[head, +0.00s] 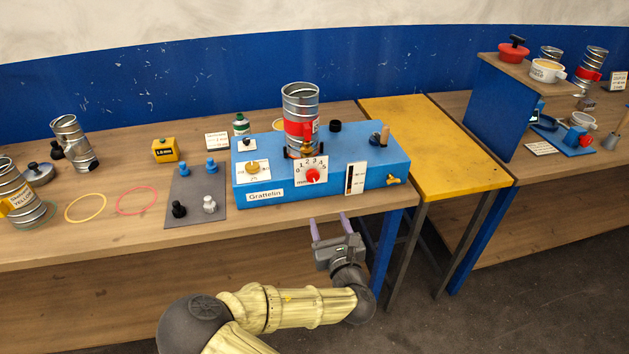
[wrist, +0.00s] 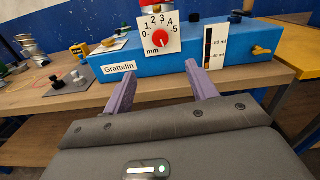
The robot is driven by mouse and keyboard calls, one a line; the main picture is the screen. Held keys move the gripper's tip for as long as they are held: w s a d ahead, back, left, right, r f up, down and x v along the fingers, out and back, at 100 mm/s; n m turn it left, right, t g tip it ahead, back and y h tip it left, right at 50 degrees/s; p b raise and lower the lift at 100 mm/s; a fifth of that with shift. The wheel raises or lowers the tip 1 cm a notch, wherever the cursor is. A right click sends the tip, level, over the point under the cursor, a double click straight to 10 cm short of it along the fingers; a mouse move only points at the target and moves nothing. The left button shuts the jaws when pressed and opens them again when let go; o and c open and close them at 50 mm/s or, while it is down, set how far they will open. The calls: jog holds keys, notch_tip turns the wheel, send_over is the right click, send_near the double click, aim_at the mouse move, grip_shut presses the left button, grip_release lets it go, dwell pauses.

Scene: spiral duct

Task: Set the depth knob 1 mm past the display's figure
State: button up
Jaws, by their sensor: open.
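The red depth knob (head: 312,176) sits on a white dial plate on the front of the blue Grattelin machine (head: 222,0). In the wrist view the knob (wrist: 160,37) is ringed by figures 0 to 5, marked mm; a small pale mark shows low on it, but I cannot read its setting surely.
A grey mat (head: 187,205) with blue, black and white knobs lies left of the machine. A metal duct piece (head: 301,101) stands on top. A level gauge (head: 356,178) and brass tap (head: 393,180) are right of the dial. A yellow table (head: 430,150) adjoins the bench.

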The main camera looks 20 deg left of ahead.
aim_at(313, 177)
jog(key=p+x, duration=0.3)
jog(key=x, duration=1.3)
jog(key=shift+w+p, duration=0.35)
jog(key=shift+p, duration=0.05)
jog(key=c, duration=1)
